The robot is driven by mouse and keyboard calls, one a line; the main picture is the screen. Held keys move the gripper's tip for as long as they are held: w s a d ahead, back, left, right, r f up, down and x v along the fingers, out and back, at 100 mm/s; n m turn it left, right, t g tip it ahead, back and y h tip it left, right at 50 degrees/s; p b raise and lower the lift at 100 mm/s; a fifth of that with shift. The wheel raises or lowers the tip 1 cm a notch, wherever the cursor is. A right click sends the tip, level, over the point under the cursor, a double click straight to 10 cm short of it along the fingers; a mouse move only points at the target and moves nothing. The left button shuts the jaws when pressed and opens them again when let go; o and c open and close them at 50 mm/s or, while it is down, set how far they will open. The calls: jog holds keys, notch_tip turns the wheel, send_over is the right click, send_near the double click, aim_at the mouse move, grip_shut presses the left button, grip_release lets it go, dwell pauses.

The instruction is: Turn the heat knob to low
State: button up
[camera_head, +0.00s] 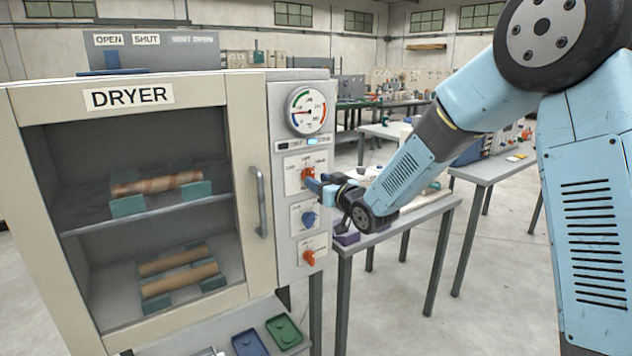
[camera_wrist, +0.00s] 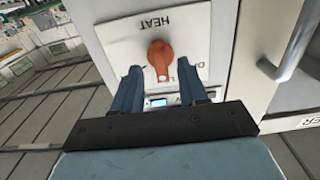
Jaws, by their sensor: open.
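The heat knob (camera_head: 307,173) is the top orange knob on the dryer's control panel. In the wrist view the orange heat knob (camera_wrist: 160,56) sits on a white plate marked HEAT, seen upside down. Its long grip runs roughly up and down in that picture. Part of the other lettering is hidden by a finger, and the exact setting is unclear. My gripper (camera_head: 316,184) is at the panel in front of this knob. In the wrist view my gripper (camera_wrist: 158,68) is open, with one blue finger on each side of the knob and visible gaps between.
A blue knob (camera_head: 308,219) and another orange knob (camera_head: 309,257) sit below. A gauge (camera_head: 306,110) is above. The dryer door handle (camera_head: 261,202) is close on the left. The door is shut, with rolls on racks behind its window. Tables stand to the right.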

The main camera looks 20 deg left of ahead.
jog(key=v, duration=1.1)
jog(key=shift+s+d, duration=0.2)
jog(key=shift+s, duration=0.05)
jog(key=s+d+r+m+h, duration=0.25)
jog(key=d+h, duration=0.25)
jog(key=d, duration=0.6)
jog(key=s+d+r+m+h, duration=0.1)
jog(key=d+r+m+h, duration=0.2)
jog(key=d+h, duration=0.55)
jog(key=s+d+m+g, duration=0.2)
jog(key=s+d, duration=0.5)
jog(key=s, duration=0.4)
jog(key=s+d+m+g, duration=0.2)
jog(key=s+d+g, duration=0.2)
jog(key=s+d, duration=0.4)
jog(key=s, duration=0.4)
jog(key=shift+d+r, duration=0.3)
jog(key=shift+d, duration=0.05)
